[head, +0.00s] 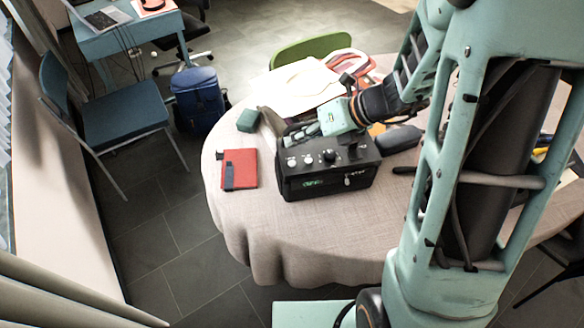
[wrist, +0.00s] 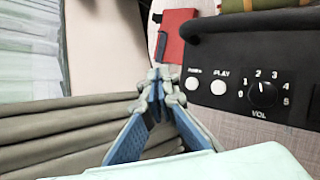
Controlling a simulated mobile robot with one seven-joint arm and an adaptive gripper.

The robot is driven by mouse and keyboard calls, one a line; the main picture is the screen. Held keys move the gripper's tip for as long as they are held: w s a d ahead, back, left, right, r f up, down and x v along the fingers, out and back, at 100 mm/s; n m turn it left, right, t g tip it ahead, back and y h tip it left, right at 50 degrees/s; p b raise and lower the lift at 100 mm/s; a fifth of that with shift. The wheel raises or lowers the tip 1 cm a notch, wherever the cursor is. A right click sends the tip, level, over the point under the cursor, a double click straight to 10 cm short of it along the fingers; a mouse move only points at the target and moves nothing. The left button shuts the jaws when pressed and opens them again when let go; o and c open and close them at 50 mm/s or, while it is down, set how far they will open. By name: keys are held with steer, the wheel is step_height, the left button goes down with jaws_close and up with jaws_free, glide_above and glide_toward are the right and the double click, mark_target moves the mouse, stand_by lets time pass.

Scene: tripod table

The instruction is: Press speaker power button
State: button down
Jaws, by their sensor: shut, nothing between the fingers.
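The speaker (head: 325,183) is a black box with a handle, standing on the round table in the head view; its control panel (wrist: 235,65) fills the right of the wrist view. The white power button (wrist: 193,85) is the leftmost of two white round buttons, beside the play button (wrist: 218,88) and a black volume knob (wrist: 262,94). My gripper (head: 292,138) is over the back left of the speaker in the head view. In the wrist view my gripper (wrist: 159,76) is shut and empty, its tips just left of the power button. I cannot tell whether they touch the speaker.
A red notebook (head: 240,165) lies left of the speaker on the cloth-covered table (head: 230,208). A small green box (head: 248,120) is behind it. A dark case (head: 398,139) lies right of the speaker, and papers (head: 300,85) lie behind.

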mark_target(295, 163)
steer(key=shift+f+b, duration=1.5)
steer(key=shift+f, duration=0.75)
steer(key=shift+f, duration=0.4)
steer(key=shift+f+b, duration=0.45)
steer(key=shift+r, duration=0.1)
steer(key=shift+r+p, duration=0.75)
steer(key=shift+p, duration=0.15)
step_height(295, 163, up, 5)
steer(key=p, duration=0.5)
steer(key=shift+r, duration=0.1)
